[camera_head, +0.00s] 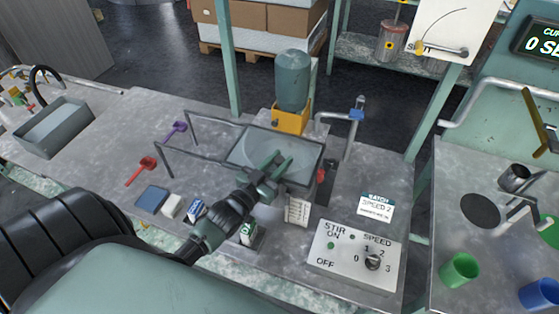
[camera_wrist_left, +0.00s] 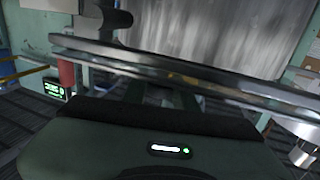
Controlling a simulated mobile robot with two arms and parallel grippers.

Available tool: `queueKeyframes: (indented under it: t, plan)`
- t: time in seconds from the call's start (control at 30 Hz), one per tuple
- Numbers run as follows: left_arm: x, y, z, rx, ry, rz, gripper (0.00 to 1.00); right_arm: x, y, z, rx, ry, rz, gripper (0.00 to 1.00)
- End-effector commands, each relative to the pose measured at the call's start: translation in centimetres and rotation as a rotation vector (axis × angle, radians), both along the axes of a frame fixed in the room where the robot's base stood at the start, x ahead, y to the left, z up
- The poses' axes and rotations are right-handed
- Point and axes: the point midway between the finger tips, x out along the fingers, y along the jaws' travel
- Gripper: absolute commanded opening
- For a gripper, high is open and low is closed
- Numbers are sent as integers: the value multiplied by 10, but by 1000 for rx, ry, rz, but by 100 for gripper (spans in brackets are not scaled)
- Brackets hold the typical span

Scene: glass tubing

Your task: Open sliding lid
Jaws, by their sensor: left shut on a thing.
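The sliding lid (camera_head: 250,146) is a pale, see-through panel in a dark frame. It lies over a box-like tank behind the control panel, with thin rails (camera_head: 185,146) reaching out to its left. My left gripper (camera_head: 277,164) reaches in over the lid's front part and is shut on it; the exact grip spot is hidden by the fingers. In the left wrist view a dark metal bar (camera_wrist_left: 200,72) of the frame crosses close in front of the gripper. My right gripper is not in view.
A control panel (camera_head: 355,256) with a speed knob stands front right. Red (camera_head: 140,171) and purple (camera_head: 175,131) scoops and small boxes lie to the left. A grey bin (camera_head: 53,128) is far left.

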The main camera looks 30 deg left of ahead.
Motion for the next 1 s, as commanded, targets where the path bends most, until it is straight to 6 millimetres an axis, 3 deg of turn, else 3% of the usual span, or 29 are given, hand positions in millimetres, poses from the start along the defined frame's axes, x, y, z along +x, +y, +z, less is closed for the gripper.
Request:
queueKeyframes:
  t: [0.83,1.0]
  plan:
    - [0,0,0,0,0,0,0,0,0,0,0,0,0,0]
    - [-2,9,0,3,1,0,0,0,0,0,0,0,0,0]
